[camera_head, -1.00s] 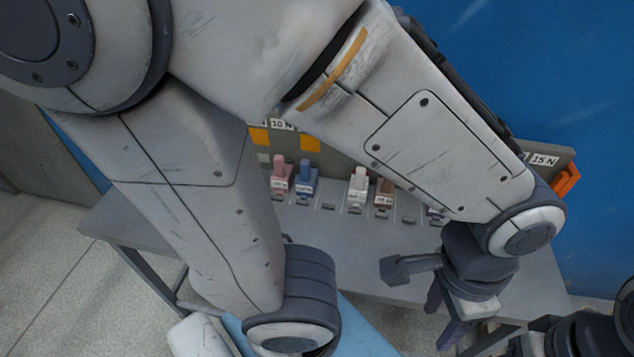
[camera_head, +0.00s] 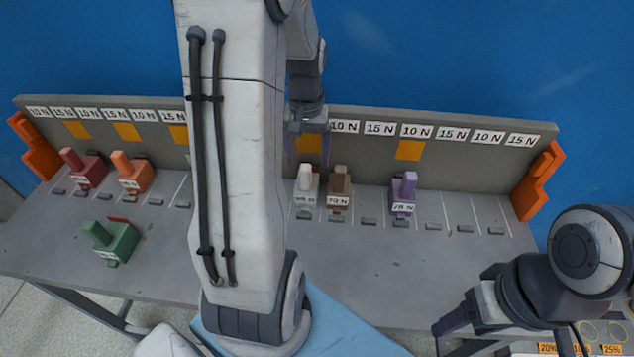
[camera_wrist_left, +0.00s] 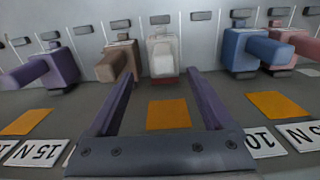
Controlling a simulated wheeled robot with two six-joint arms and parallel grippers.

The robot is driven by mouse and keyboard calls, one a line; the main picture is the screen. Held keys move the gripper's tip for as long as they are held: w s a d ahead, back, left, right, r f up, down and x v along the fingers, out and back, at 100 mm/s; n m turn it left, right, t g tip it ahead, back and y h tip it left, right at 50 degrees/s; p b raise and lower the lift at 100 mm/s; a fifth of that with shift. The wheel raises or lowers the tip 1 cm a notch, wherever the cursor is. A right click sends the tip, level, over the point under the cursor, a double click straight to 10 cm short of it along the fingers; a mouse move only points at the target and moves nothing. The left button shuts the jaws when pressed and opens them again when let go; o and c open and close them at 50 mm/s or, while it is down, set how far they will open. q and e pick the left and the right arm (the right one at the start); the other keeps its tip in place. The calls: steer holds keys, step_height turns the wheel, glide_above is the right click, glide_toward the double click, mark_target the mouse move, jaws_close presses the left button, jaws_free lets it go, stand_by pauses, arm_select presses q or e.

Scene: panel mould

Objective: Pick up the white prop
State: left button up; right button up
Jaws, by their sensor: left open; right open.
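The white prop (camera_head: 306,187) stands upright in the rack's row, just left of the brown prop (camera_head: 339,186). In the left wrist view the white prop (camera_wrist_left: 163,55) is centred beyond the fingertips, with a dark red patch at its near foot. My left gripper (camera_head: 308,152) is open and empty, above and behind the white prop near the back panel. Its two purple fingers (camera_wrist_left: 160,82) spread either side of the prop's line, without visible contact. My right gripper (camera_head: 452,326) is at the lower right, away from the props; its fingers are partly hidden.
The purple prop (camera_head: 403,193) stands to the right. Red (camera_head: 82,168) and orange (camera_head: 132,172) props stand left; a green prop (camera_head: 110,240) sits nearer the front. The labelled back panel (camera_head: 460,165) stands close behind.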

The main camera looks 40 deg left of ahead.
mark_target(306, 185)
arm_select(q)
step_height(306, 185, down, 5)
steer(key=shift+a+f, duration=0.15)
steer(key=shift+s+f, duration=0.15)
steer(key=shift+f, duration=2.5)
jaws_close()
steer(key=shift+r, duration=0.1)
